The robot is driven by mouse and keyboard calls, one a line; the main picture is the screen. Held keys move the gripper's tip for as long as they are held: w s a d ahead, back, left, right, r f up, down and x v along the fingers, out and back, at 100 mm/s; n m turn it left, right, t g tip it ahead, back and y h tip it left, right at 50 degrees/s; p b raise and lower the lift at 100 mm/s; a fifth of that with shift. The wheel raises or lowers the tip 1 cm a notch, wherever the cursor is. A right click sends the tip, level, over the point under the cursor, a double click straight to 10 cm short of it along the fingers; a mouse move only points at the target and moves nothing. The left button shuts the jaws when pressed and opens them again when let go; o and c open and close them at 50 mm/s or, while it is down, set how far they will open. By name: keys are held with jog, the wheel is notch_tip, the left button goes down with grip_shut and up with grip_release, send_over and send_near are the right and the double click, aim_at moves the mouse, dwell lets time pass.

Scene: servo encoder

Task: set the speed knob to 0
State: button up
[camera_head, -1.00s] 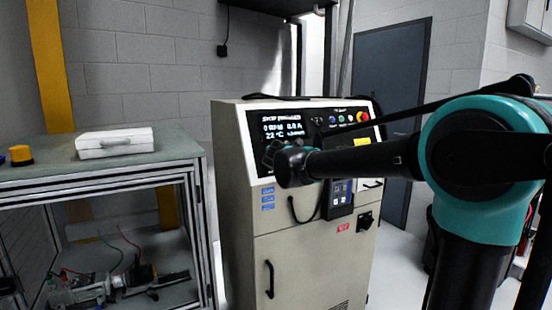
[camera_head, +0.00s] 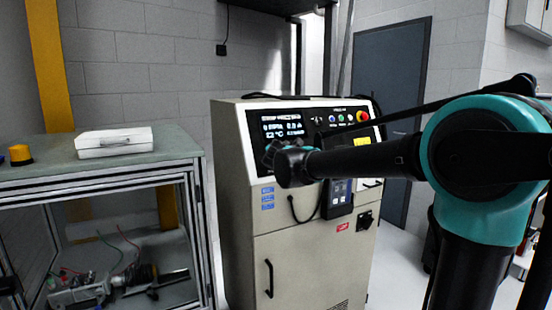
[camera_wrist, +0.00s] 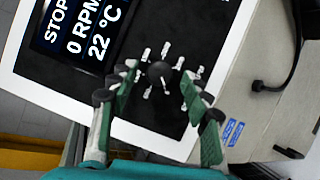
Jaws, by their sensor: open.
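The round black speed knob (camera_wrist: 159,73) sits on the black panel in the wrist view, ringed by short white marks. I cannot clearly tell which mark it points to. My gripper (camera_wrist: 157,77) is open, with one green finger on each side of the knob. The fingertips reach the panel area beside it; whether they touch the knob I cannot tell. In the head view my gripper is at the front panel, mostly behind my wrist, which also hides the knob.
The display (camera_wrist: 88,28) reads "STOP", "0 RPM" and "22 °C". The beige cabinet (camera_head: 240,220) also carries a red button (camera_head: 362,116) and a dark handheld unit (camera_head: 338,197) with a cable. A bench (camera_head: 183,143) with a white case (camera_head: 115,141) stands at left.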

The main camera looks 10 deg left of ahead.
jog(key=v, duration=1.1)
jog(key=shift+s, duration=0.35)
jog(key=shift+d, duration=0.15)
jog(key=s+d+f+m+g+h, duration=0.25)
jog(key=d+f+m, duration=0.35)
jog(key=d+f, duration=0.4)
jog(key=s+d+f+m+g+h, duration=0.25)
jog(key=d+f+m, duration=0.35)
jog(key=d+f, duration=0.4)
jog(key=s+d+f+m+g+y, duration=0.1)
jog(key=s+d+f+m, duration=0.3)
jog(key=s+f, duration=0.6)
jog(key=s+d+f+m+g+y, duration=0.2)
jog(key=s+d+f+m+g, duration=0.2)
jog(key=s+f+m, duration=0.3)
jog(key=s+f, duration=0.2)
jog(key=s, duration=0.1)
jog(key=shift+s+f+m+g, duration=0.3)
jog(key=shift+s+f+m, duration=0.05)
jog(key=shift+f+m, duration=0.05)
